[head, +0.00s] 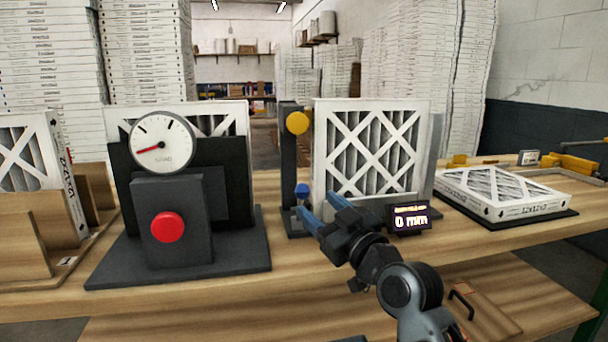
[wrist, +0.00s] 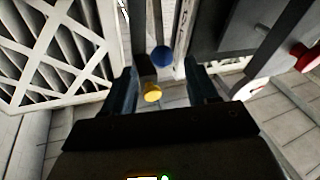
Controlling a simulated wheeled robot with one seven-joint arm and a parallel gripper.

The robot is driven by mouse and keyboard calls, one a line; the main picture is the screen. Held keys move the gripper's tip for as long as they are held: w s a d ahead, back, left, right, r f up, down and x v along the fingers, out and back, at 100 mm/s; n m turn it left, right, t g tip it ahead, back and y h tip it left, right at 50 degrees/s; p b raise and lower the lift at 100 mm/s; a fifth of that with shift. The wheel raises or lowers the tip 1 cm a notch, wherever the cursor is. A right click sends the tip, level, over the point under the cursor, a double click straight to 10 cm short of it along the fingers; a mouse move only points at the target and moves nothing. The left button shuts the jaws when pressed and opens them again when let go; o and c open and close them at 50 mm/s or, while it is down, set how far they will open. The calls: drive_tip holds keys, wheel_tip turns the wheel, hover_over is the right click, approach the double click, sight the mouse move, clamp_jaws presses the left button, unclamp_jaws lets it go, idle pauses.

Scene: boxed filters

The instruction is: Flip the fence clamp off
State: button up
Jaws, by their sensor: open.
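A dark upright post (head: 289,165) stands just left of a white-framed pleated filter (head: 368,150). It carries a yellow round knob (head: 298,122) near its top and a blue knob (head: 302,191) low down. I cannot tell for sure which of these parts is the fence clamp. My gripper (head: 318,203) is open and empty, with its blue fingers close in front of the blue knob. In the wrist view, the blue knob (wrist: 161,56) and the yellow knob (wrist: 152,93) both appear between the open fingers (wrist: 158,76). Contact with either is not visible.
A display (head: 409,218) reading 0 mm stands right of my gripper. A dark stand with a dial (head: 162,142) and red button (head: 167,227) is to the left. Another filter (head: 505,190) lies flat at the right. Bare bench shows along the front.

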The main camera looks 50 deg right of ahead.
sight(303, 191)
drive_tip(key=r+p, duration=0.1)
drive_tip(key=p, duration=0.2)
drive_tip(key=w+r+g+p, duration=0.1)
drive_tip(key=p, duration=0.2)
drive_tip(key=shift+a+r+g+h, duration=0.1)
drive_tip(key=shift+r+g+h, duration=0.05)
drive_tip(key=shift+g+h, duration=0.15)
drive_tip(key=p, duration=0.2)
drive_tip(key=shift+a+g+p, duration=0.15)
drive_tip(key=shift+g+p, duration=0.15)
drive_tip(key=shift+p, duration=0.05)
drive_tip(key=shift+f+p+x, duration=0.15)
drive_tip(key=shift+p+x, duration=0.25)
drive_tip(key=shift+x, duration=1.6)
drive_tip(key=shift+f+p+x, duration=0.2)
drive_tip(key=shift+p+x, duration=0.2)
drive_tip(key=shift+x, duration=1.55)
clamp_jaws()
